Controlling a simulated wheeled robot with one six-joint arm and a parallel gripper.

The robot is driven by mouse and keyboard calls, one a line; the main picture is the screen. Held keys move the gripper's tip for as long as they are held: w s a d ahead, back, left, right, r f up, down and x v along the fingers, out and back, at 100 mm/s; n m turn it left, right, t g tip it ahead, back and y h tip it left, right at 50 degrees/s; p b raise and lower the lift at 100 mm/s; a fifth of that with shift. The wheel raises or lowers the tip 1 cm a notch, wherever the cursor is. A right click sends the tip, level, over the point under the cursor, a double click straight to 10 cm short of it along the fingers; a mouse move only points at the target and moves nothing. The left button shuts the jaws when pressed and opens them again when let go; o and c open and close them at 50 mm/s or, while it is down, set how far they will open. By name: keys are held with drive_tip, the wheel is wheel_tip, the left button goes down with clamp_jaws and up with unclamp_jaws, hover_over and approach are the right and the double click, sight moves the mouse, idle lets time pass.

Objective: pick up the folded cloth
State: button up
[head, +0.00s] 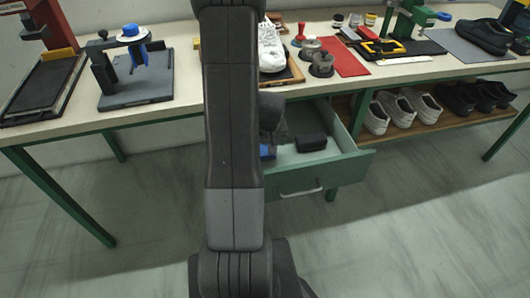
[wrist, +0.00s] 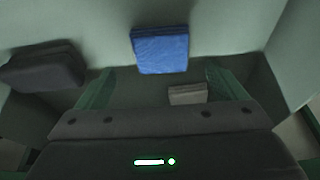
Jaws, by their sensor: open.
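A blue folded block-like thing, which looks like the folded cloth (wrist: 160,50), lies in the drawer. In the head view a blue patch of it (head: 267,152) shows beside my arm, mostly hidden. My gripper (wrist: 158,75) is open above the drawer, with one green finger on either side and nothing between them. The blue thing lies just beyond the fingertips, roughly centred between them. A small grey-beige layered thing (wrist: 187,95) lies nearer, below the gap between the fingers. In the head view my arm hides the fingertips.
A dark, rounded block (wrist: 45,68) lies at the drawer's left in the wrist view; it also shows in the head view (head: 311,143). The open green drawer (head: 335,165) has walls close around. The workbench (head: 180,112) above carries a white shoe (head: 271,48) and tools.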

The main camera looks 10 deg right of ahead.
drive_tip(key=x, duration=0.4)
drive_tip(key=shift+s+f, duration=0.1)
drive_tip(key=shift+s, duration=0.05)
drive_tip(key=c, duration=1.1)
drive_tip(key=shift+o, duration=0.2)
wheel_tip(320, 180, up, 10)
drive_tip(key=shift+p, duration=0.45)
